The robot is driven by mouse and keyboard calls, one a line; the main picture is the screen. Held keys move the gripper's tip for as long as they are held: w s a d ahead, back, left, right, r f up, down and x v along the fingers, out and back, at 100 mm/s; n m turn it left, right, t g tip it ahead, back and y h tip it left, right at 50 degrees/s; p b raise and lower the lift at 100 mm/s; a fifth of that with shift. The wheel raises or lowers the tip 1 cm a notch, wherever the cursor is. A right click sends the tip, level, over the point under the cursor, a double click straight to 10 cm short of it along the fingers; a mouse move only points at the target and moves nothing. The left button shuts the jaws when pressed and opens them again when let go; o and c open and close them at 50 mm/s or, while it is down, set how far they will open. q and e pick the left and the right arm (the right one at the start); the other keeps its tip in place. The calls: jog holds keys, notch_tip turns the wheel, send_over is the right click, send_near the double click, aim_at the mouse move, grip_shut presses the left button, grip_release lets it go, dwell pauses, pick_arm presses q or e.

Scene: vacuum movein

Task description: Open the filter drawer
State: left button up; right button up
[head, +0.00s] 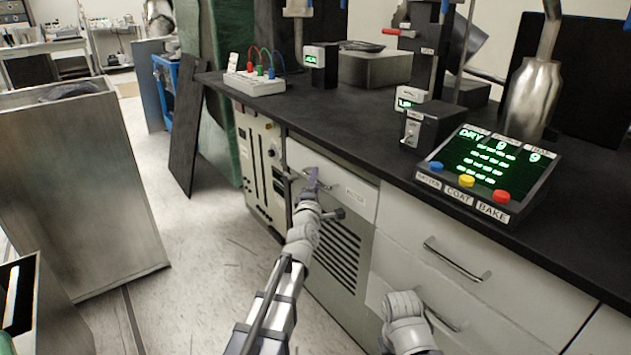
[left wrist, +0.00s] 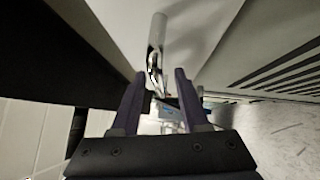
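The filter drawer (head: 333,180) is a pale panel under the black counter, with a small label at its right. It looks flush with the cabinet. Its chrome handle (left wrist: 157,42) shows ahead of my left gripper in the left wrist view. My left gripper (head: 312,178) is at the handle in the head view and partly covers it. In the left wrist view the purple fingers (left wrist: 158,78) are apart, with the handle's near end in line with the gap between them. I see no finger contact. My right gripper is out of view; only a link of that arm shows.
A vented panel (head: 338,250) is below the drawer, and more handled drawers (head: 455,262) are to the right. A control box (head: 485,170) with coloured buttons stands on the counter (head: 345,125). A metal bin (head: 85,190) stands at left, with clear floor between.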

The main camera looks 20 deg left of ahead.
pick_arm(q)
grip_shut()
dwell(1.3)
